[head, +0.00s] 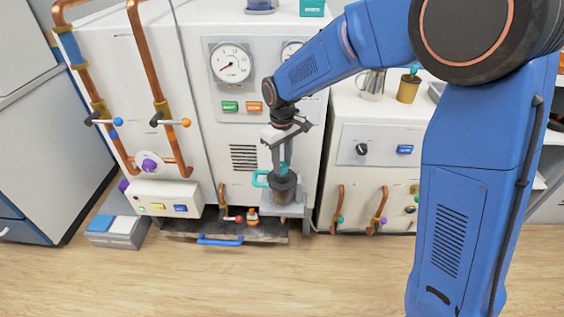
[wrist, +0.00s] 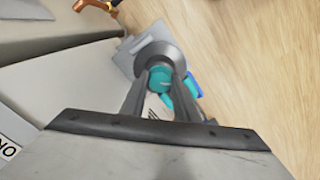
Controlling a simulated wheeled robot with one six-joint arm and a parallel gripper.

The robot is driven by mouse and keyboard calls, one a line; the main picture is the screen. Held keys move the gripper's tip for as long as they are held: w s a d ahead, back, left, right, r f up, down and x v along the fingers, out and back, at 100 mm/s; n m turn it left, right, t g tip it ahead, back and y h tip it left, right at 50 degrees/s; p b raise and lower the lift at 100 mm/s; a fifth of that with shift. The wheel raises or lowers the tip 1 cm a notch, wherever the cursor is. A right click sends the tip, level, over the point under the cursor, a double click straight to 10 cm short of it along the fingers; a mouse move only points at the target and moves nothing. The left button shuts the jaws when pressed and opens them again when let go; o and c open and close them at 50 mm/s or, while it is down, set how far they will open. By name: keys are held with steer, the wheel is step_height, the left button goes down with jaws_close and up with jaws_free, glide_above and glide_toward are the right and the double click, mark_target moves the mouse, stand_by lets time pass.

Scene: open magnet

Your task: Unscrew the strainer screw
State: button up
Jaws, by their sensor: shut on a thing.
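The strainer screw has a teal head (wrist: 160,79), seen between my fingers in the wrist view. It also shows in the head view (head: 284,168), on top of the dark grey round strainer body (head: 284,190). The body stands on a light grey ledge (head: 292,210) at the front of the white cabinet. My gripper (head: 280,163) comes down from above and is shut on the screw head. In the wrist view its fingers (wrist: 160,84) close on both sides of the teal head, over the grey round rim (wrist: 151,57). The screw's thread is hidden.
A teal loop handle (head: 260,179) sticks out left of the strainer. Copper pipes with valves (head: 155,90) run at the left. The wooden floor in front is clear.

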mark_target(282, 165)
steer(key=n, duration=0.5)
steer(key=shift+n, duration=0.3)
steer(key=n, duration=0.5)
steer(key=shift+n, duration=0.3)
steer(key=o, duration=1.1)
steer(key=shift+r, duration=0.15)
step_height(282, 165, up, 17)
steer(key=shift+r, duration=0.1)
steer(key=shift+d, duration=0.1)
